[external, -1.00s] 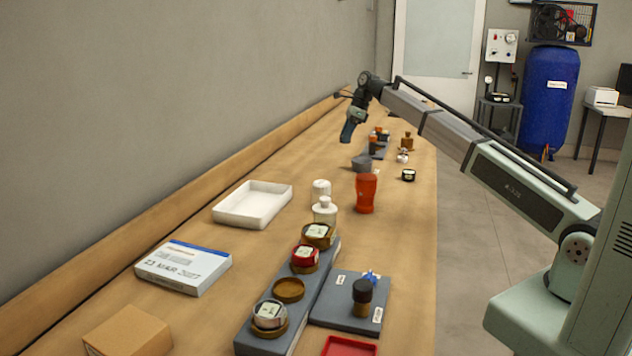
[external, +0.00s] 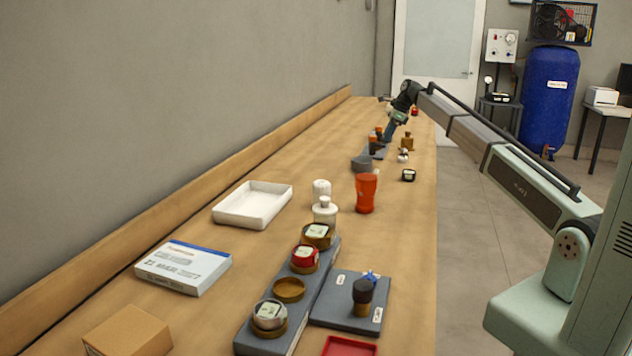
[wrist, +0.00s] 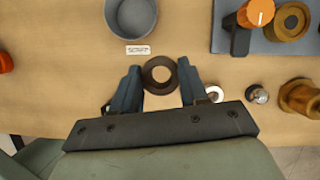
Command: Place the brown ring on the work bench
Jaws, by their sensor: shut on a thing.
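The brown ring (wrist: 160,75) is dark brown with an open centre, through which the wood shows. It sits between the fingertips of my gripper (wrist: 159,81) in the wrist view, and the gripper is shut on it. Under and around it is the wooden work bench (wrist: 60,85). I cannot tell whether the ring touches the bench or is held above it. In the external view my gripper (external: 389,133) is over the far part of the bench; the ring cannot be made out there.
A grey round bowl (wrist: 130,18) and a small white label (wrist: 138,50) lie ahead of the ring. A grey plate (wrist: 232,38) bears an orange-topped part and a brass-brown piece at right. A white ring (wrist: 214,94), silver ball (wrist: 258,96) and brown fitting (wrist: 298,98) are close by.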

